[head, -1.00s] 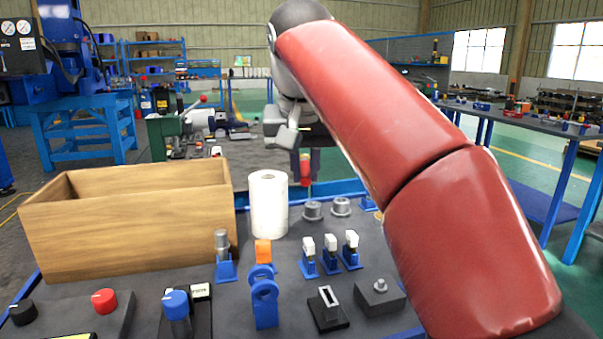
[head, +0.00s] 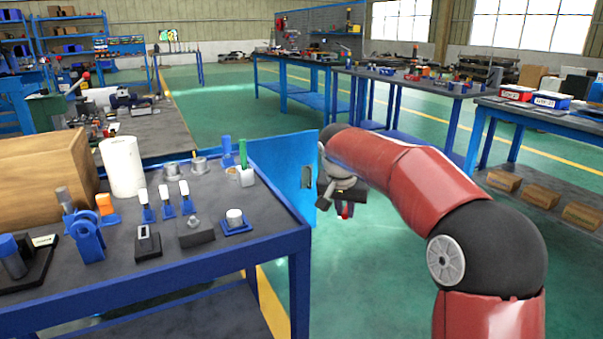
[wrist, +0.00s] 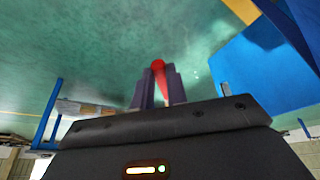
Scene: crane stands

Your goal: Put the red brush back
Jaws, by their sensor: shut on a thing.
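My gripper (head: 345,208) is shut on the red brush, just off the right end of the near bench, over the green floor. In the wrist view the brush's red body (wrist: 159,78) stands between the two dark fingers (wrist: 160,88); in the head view only a small bit of red shows below my gripper. The brush's lower part is hidden in the wrist view. On the bench's back right corner, a green-handled thing (head: 243,153) stands upright in a small pale cup (head: 246,177). A blue-handled thing (head: 227,150) stands beside it.
A blue upright panel (head: 285,170) rises at the bench's right end, close to my gripper. The bench (head: 190,235) also holds a white roll (head: 122,167), a wooden box (head: 40,175) and several small fixtures. Open floor lies to the right; other benches stand further back.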

